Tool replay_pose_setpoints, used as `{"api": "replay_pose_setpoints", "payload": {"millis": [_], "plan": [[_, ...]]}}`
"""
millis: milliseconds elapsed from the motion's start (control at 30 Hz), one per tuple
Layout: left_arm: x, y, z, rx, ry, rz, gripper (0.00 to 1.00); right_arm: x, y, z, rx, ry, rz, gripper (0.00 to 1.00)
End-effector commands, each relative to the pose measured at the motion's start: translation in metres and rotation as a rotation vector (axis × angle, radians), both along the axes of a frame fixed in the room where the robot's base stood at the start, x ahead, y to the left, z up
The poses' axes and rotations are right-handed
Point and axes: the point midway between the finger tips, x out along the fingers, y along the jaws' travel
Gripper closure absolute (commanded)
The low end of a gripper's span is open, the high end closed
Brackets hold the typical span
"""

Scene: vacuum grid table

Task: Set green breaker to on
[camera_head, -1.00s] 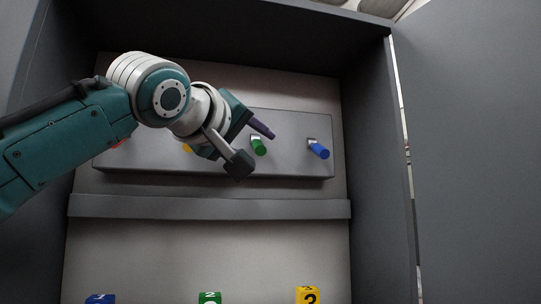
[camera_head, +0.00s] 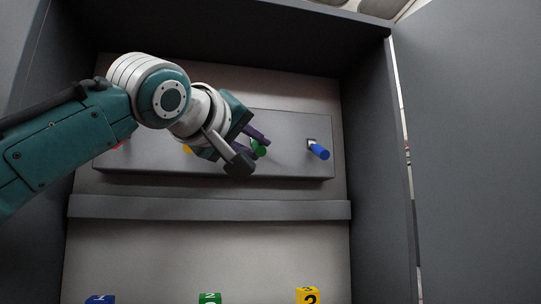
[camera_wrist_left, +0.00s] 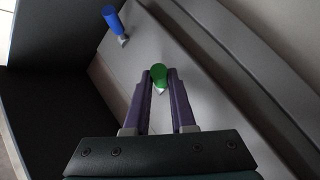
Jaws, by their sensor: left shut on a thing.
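The green breaker (camera_head: 259,149) is a small green-capped lever on the grey panel (camera_head: 290,165) inside the cabinet. In the left wrist view the green breaker (camera_wrist_left: 158,74) sits between my two purple fingertips. My left gripper (camera_head: 254,152) is shut on it; the fingers (camera_wrist_left: 159,80) lie on either side of the green cap. The gripper partly covers the lever in the head view. Whether the breaker is on or off cannot be told. My right gripper is in neither view.
A blue breaker (camera_head: 319,151) is to the right on the panel; a yellow (camera_head: 187,149) and a red one (camera_head: 118,146) are partly hidden by my arm. A ledge (camera_head: 210,207) runs below. Numbered blocks, including a yellow one (camera_head: 308,296), stand lower down. Cabinet walls (camera_head: 375,170) enclose the sides.

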Motion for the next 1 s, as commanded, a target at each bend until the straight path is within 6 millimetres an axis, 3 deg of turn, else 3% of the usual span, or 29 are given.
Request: {"api": "replay_pose_setpoints", "payload": {"millis": [833,1000], "plan": [[0.0002,0.0002,-0.0002,0.001,0.002,0.001,1.00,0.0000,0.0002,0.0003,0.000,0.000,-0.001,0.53],[-0.0003,-0.0001,0.0034,-0.005,0.019,0.000,1.00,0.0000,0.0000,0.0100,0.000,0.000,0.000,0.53]]}}
